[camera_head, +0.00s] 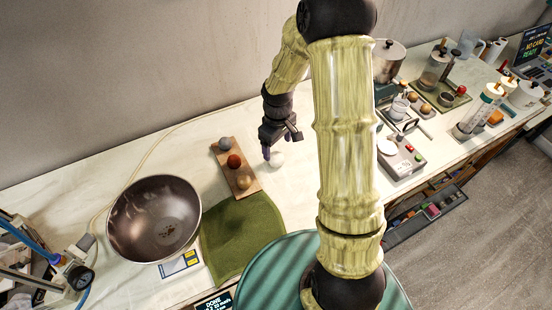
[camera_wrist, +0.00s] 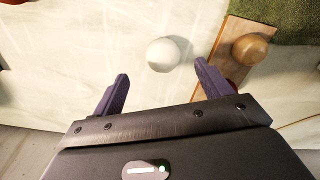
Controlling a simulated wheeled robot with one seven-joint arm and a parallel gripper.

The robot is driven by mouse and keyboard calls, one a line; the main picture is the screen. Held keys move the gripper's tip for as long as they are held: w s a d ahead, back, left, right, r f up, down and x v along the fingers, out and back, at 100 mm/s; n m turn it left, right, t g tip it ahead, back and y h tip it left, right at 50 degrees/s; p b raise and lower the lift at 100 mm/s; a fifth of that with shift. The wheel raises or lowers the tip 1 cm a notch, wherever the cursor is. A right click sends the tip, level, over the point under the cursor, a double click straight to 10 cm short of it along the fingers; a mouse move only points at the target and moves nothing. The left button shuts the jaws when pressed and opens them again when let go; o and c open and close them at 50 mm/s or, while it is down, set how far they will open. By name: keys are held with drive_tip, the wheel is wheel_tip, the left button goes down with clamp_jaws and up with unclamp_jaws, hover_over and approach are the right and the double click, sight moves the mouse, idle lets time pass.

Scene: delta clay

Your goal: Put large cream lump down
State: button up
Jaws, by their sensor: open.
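The large cream lump (camera_wrist: 168,54) is a pale rounded ball resting on the light table cloth in the wrist view, just beyond and between my fingertips. In the head view the cream lump (camera_head: 277,160) sits on the cloth right of the wooden board. My gripper (camera_wrist: 161,78) is open, with its purple fingers apart and nothing between them. In the head view my gripper (camera_head: 281,150) is low over the table beside the lump; part of it covers the view there.
A wooden board (camera_head: 227,160) with grey, red and tan balls lies close left of the lump. A green cloth (camera_head: 240,235) and a large metal bowl (camera_head: 155,218) are nearer. A scale-like device (camera_head: 402,155) stands to the right. Cloth around the lump is partly clear.

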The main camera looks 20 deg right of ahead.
sight(276, 155)
drive_tip(key=shift+a+f+p, duration=0.15)
drive_tip(key=shift+f+p, duration=0.2)
drive_tip(key=shift+f, duration=0.9)
drive_tip(key=shift+a+f+p, duration=0.1)
drive_tip(key=shift+f+p, duration=0.25)
drive_tip(key=shift+f, duration=0.9)
drive_tip(key=c, duration=1.2)
drive_tip(key=shift+c, duration=0.2)
drive_tip(key=shift+r, duration=0.2)
wheel_tip(276, 155, up, 10)
drive_tip(key=b, duration=0.1)
drive_tip(key=shift+f+b, duration=0.15)
drive_tip(key=shift+b, duration=0.2)
